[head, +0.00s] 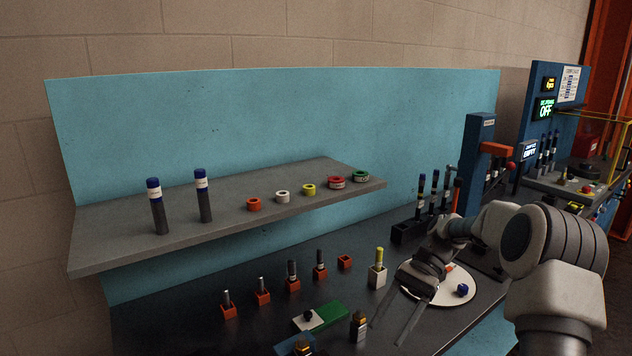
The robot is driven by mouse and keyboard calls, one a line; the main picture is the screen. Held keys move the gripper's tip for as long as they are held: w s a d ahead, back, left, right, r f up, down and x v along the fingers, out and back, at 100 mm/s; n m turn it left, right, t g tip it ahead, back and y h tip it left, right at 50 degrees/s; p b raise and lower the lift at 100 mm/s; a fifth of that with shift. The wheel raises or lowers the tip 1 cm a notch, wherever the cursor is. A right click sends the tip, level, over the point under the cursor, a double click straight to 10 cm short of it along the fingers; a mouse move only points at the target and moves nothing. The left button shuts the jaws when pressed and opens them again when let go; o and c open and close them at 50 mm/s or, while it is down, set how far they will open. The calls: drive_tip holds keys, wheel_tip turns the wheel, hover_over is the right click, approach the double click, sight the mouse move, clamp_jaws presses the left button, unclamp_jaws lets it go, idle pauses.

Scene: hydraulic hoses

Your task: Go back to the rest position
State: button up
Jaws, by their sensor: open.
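My gripper (389,332) is in the lower right of the head view, with its two long fingers pointing down and to the left. The fingers are apart and nothing shows between them. It hangs over the dark bench top, in front of a round white plate (458,291). My arm reaches in from the right edge.
A white block with a yellow-capped piece (378,268) and a dark bottle (358,325) stand near my fingers. Several orange holders line the bench. A grey shelf (110,247) above holds cylinders and tape rolls. A blue post with an orange lever (480,150) stands behind my arm.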

drive_tip(key=s+r+n+t+h, duration=0.4)
drive_tip(key=s+r+t, duration=0.2)
drive_tip(key=s, duration=0.5)
drive_tip(key=s+r+n+t+h, duration=0.4)
drive_tip(key=s+r+t, duration=0.3)
drive_tip(key=s, duration=0.3)
drive_tip(key=shift+s+a, duration=0.35)
drive_tip(key=shift+a, duration=0.05)
drive_tip(key=shift+r, duration=0.1)
idle(1.6)
